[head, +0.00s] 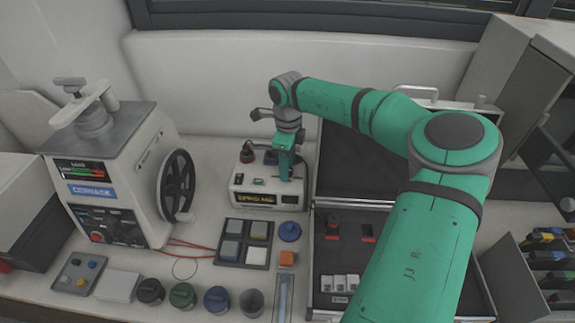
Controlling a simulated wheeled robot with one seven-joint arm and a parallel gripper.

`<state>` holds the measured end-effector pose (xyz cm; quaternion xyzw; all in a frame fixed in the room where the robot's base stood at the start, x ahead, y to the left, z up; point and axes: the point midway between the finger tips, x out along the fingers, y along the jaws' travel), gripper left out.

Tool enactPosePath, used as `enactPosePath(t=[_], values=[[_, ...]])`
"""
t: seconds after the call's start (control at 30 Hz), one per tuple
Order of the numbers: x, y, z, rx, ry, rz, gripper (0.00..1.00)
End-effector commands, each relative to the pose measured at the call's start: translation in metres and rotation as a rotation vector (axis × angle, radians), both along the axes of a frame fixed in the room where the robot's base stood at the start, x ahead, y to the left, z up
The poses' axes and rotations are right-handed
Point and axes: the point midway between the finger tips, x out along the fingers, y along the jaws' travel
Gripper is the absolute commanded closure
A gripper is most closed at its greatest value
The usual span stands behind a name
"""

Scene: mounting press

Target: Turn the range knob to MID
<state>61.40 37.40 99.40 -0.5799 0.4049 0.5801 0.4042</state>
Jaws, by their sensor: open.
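My gripper (286,176) points down over the right part of the top of a small white instrument box (240,198). It is open, and I see nothing between its fingers. The gripper and wrist hide part of the box top. Whether the fingers touch anything there cannot be told. I cannot make out a range knob or a MID mark. The mounting press (125,165) at left has a dark lower panel with small controls, too small to read.
The press has a black handwheel (177,187) on its right side. A tray with square pads (244,242), a blue round piece (290,231) and an orange block (287,258) lie in front of the box. Several dark cups line the front. An open case (322,200) stands right.

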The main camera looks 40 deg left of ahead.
Motion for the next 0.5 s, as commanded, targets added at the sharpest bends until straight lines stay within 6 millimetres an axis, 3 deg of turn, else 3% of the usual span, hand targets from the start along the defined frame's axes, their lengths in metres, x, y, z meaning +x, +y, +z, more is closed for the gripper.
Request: enactPosePath(t=[0.27,0.43,0.5], values=[[-0.0005,0.0011,-0.0016,0.0,-0.001,0.002,0.55],[-0.0008,0.0016,-0.0015,0.0,-0.001,0.003,0.91],[-0.0007,0.0017,-0.0014,0.0,-0.001,0.003,0.96]])
